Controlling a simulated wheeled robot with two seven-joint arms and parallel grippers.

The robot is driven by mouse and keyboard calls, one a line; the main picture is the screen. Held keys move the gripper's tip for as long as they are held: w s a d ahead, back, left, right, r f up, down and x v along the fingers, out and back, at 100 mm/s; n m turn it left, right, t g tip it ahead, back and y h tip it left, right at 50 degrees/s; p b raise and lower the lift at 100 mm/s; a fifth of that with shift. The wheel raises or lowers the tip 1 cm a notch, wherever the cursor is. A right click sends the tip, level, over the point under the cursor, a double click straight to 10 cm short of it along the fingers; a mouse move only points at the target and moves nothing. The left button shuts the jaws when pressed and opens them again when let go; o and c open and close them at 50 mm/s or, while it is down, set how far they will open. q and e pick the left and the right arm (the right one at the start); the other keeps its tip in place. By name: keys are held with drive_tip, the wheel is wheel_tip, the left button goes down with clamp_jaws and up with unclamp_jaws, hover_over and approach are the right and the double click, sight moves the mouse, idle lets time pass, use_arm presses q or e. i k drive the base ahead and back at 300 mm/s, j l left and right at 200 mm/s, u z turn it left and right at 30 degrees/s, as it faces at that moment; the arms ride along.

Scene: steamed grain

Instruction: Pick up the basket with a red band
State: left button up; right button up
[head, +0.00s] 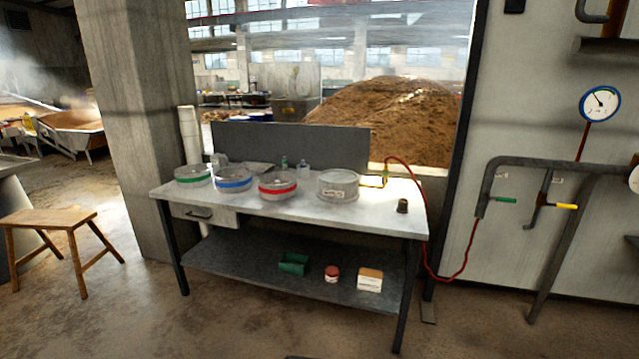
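The basket with a red band (277,187) is a round, shallow, clear-grey container on the white-topped table (370,212). It stands between a similar basket with a blue band (233,181) on its left and a plain grey round container with a label (337,187) on its right. A basket with a green band (193,176) stands at the left end of the row. Neither of my grippers shows in the head view.
Small bottles (303,171) stand behind the baskets, and a dark cup (402,206) stands at the table's right. The lower shelf (230,262) holds a green box, a red-lidded jar and a small carton. A wooden stool (50,222) is left. Floor in front is clear.

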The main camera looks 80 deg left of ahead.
sight(278, 186)
drive_tip(key=u, duration=3.25)
